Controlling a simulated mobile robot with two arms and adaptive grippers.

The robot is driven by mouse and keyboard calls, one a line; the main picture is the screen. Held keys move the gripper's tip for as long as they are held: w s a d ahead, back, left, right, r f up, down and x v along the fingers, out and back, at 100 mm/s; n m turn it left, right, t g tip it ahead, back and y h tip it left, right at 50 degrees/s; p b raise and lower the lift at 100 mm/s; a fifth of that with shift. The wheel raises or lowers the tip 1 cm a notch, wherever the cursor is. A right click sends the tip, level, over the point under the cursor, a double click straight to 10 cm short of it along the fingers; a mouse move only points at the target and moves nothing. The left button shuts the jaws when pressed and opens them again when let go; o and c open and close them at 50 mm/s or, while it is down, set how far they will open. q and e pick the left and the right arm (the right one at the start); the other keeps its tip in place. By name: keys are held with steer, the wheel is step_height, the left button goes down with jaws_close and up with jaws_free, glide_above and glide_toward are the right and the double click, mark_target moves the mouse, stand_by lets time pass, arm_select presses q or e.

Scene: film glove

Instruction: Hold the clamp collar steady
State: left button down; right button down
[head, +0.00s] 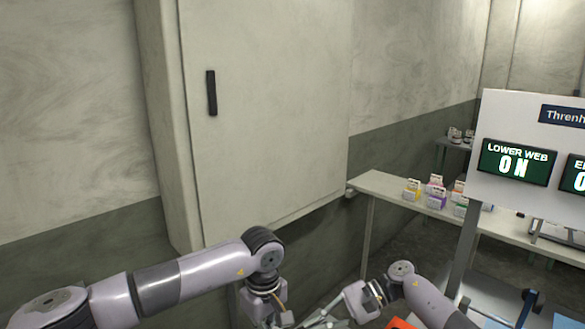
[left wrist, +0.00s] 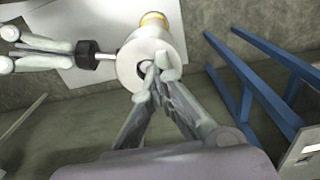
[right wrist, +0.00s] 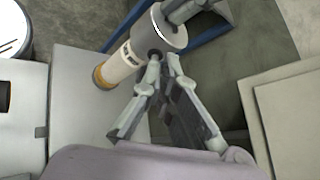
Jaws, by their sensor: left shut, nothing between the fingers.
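The clamp collar appears as a pale, thick ring with a dark hole (left wrist: 133,68) in the left wrist view. A rod joins it to a black knob (left wrist: 85,52). My left gripper (left wrist: 156,72) is shut and empty, its tips in front of the ring's face; I cannot tell whether they touch. In the right wrist view a grey cylinder (right wrist: 168,32) sits beside a white, orange-banded body. My right gripper (right wrist: 163,62) has its tips close together by a dark knob; whether they grip it is unclear. In the head view both grippers are low and partly cut off.
A grey cabinet (head: 270,110) with a black handle stands ahead. A bench (head: 380,187) at right holds several small coloured boxes. A white panel (head: 510,195) shows "LOWER WEB ON". Blue frame bars (left wrist: 270,50) stand right of the left gripper.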

arm_select(q)
steer(key=shift+f, duration=0.35)
arm_select(e)
steer(key=shift+a+r, duration=0.1)
arm_select(q)
steer(key=shift+a, duration=0.15)
arm_select(e)
steer(key=w+d, duration=0.2)
steer(key=d, duration=0.3)
steer(key=shift+w+d+r, duration=0.2)
steer(key=shift+w+d, duration=0.05)
steer(key=shift+d, duration=0.05)
steer(key=s+a, duration=0.4)
steer(key=shift+a+f, duration=0.35)
steer(key=shift+f, duration=0.05)
stand_by(0.7)
arm_select(q)
steer(key=shift+s, duration=0.1)
arm_select(e)
steer(key=shift+w+a+f, duration=0.15)
steer(key=shift+w+f, duration=0.1)
steer(key=shift+f, duration=0.25)
stand_by(0.9)
steer(key=shift+w+a+r, duration=0.1)
